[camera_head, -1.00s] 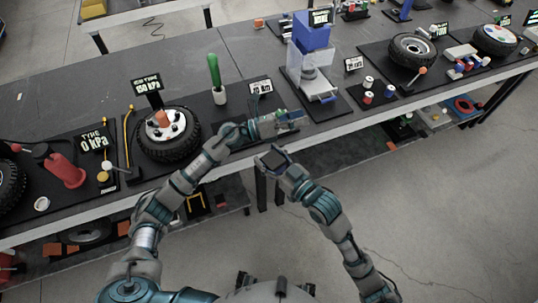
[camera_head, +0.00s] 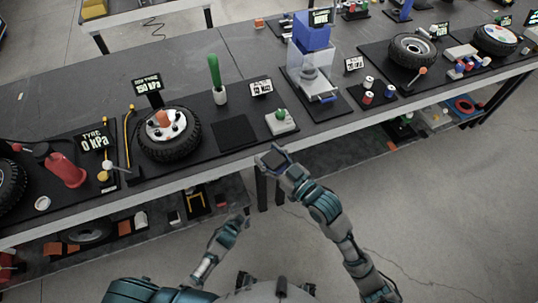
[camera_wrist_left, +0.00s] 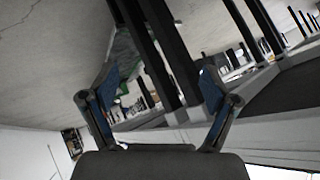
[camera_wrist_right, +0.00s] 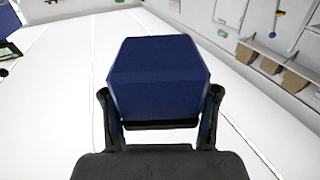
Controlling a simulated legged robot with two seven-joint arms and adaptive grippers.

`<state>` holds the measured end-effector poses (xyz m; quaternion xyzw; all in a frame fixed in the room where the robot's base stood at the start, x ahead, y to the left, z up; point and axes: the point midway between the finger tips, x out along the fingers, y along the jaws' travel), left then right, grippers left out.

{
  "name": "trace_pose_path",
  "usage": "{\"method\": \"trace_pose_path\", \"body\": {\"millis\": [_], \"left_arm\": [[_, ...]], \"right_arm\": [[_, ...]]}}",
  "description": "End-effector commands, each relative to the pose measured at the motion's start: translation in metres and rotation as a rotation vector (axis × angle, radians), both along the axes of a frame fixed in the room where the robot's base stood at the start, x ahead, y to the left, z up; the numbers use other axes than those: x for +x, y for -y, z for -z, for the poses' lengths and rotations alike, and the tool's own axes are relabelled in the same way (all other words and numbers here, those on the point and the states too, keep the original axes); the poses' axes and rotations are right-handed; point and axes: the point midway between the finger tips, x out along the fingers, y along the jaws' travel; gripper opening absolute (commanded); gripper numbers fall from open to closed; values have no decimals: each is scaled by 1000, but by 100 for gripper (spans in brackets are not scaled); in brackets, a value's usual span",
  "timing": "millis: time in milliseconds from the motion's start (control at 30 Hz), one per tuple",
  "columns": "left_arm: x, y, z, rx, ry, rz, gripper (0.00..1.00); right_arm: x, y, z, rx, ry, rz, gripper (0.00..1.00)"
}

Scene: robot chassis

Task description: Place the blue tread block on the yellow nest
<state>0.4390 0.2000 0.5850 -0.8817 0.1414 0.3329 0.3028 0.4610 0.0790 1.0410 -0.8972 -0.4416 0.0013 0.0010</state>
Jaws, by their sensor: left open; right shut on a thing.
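My right gripper (camera_head: 268,158) is shut on a dark blue block (camera_wrist_right: 158,80), which fills the space between its fingers in the right wrist view. In the head view it is held in front of the bench's front edge, where the block (camera_head: 276,160) looks small and dark. My left gripper (camera_head: 240,222) is open and empty, low in front of the bench; its two blue-padded fingers (camera_wrist_left: 160,100) stand apart in the left wrist view. A yellow-edged frame (camera_head: 195,213) shows on the lower shelf; I cannot tell whether it is the yellow nest.
The bench holds a wheel (camera_head: 168,135), a green-handled tool (camera_head: 214,75), a bare dark square pad (camera_head: 237,133), a white block with a green knob (camera_head: 281,124) and a clear-sided press with a blue top (camera_head: 312,35). The floor at right is clear.

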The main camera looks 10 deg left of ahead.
Motion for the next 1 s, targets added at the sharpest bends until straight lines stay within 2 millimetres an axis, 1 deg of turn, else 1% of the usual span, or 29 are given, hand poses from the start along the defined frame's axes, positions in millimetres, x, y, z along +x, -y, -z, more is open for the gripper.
{"method": "trace_pose_path", "body": {"millis": [33, 67, 100, 167, 200, 267, 300, 400, 500, 600, 700, 933, 1000], "left_arm": [[-26, -4, 20, -26, -74, -46, 87], [-41, -5, 31, -42, -118, -74, 87], [-61, -8, 45, -62, -173, -110, 87], [-91, -11, 63, -89, -258, -165, 87], [-112, -12, 74, -106, -312, -202, 87], [-142, -14, 89, -130, -390, -254, 87], [-161, -15, 97, -143, -437, -286, 87], [-204, -15, 113, -172, -541, -356, 87], [-236, -15, 122, -191, -618, -408, 87], [-255, -15, 127, -203, -663, -439, 87], [-264, -15, 129, -207, -686, -455, 87], [-265, -15, 129, -208, -689, -457, 87], [-265, -15, 129, -208, -689, -457, 87]], "right_arm": [[0, 0, 0, 1, 1, 0, 19], [0, 0, 0, 1, 1, 0, 19], [0, 0, 0, 1, 1, 0, 19], [0, 0, 0, 1, 1, 0, 19], [0, 0, 0, 1, 1, 0, 19], [1, 0, 0, 1, 1, 0, 19], [1, 0, 0, 1, 1, 0, 19], [1, 0, 0, 0, 0, 0, 19], [1, 0, 0, 0, 0, 0, 19], [1, 0, 0, 0, 0, 0, 19], [1, 0, 0, 0, 0, 0, 19], [1, 1, 0, 1, -1, 3, 19], [4, 5, 0, 2, -1, 22, 19]]}}
